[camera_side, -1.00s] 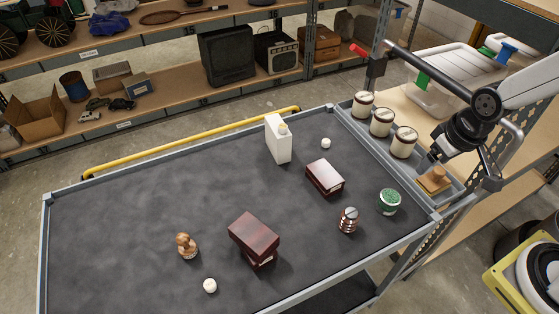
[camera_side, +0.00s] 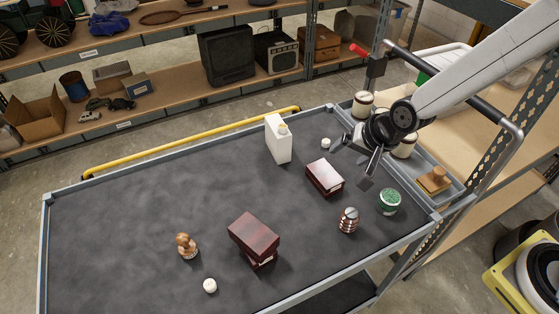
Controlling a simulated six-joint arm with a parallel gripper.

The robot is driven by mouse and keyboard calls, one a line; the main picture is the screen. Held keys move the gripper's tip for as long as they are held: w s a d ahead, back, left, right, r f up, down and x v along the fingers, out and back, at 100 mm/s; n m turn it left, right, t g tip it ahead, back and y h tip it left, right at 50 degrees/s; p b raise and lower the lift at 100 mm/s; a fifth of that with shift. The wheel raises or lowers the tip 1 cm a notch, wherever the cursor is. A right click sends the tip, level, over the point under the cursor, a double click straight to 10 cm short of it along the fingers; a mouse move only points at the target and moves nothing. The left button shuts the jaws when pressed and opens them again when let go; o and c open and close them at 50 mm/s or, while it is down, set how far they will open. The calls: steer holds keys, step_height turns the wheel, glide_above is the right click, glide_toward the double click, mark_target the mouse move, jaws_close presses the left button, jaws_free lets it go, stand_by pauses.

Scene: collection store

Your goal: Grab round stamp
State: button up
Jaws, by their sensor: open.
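A round stamp (camera_side: 187,246), with a brown wooden knob handle and a round base, stands upright on the dark cart top at the front left. My gripper (camera_side: 350,165) is open and empty, above the cart's right part near the tray. It is far to the right of the round stamp and apart from it. Another wooden stamp (camera_side: 434,181), with a rectangular base, lies in the grey side tray.
A dark red box stack (camera_side: 254,238) stands right of the round stamp, with a white cap (camera_side: 210,286) in front. The left cart top is clear.

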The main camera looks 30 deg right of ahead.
steer(key=w+a+f+m+t, duration=0.1)
steer(key=w+a+f+m, duration=0.2)
steer(key=a, duration=0.5)
steer(key=m+t+y, duration=0.2)
steer(key=m+y, duration=0.1)
steer(key=m, duration=0.6)
glide_toward(187, 242)
steer(key=w+d, duration=0.1)
steer(key=d, duration=0.1)
steer(key=w+d, duration=0.2)
steer(key=d, duration=0.1)
steer(key=w+d, duration=0.2)
steer(key=d, duration=0.1)
steer(key=shift+w+d+r, duration=0.1)
steer(key=shift+r, duration=0.3)
steer(key=s+a+f+m, duration=0.1)
steer(key=a+m, duration=0.1)
steer(key=a, duration=0.1)
steer(key=s+a+f+m+t, duration=0.1)
steer(key=s+a+m, duration=0.1)
steer(key=s+a+f+m+t+y, duration=0.1)
steer(key=a+m, duration=0.1)
steer(key=a, duration=0.1)
steer(key=shift+s+a+f, duration=0.25)
steer(key=shift+s+a, duration=0.05)
steer(key=shift+s, duration=0.05)
steer(key=shift+x, duration=1.3)
steer(key=shift+w, duration=0.1)
steer(key=shift+x, duration=2.55)
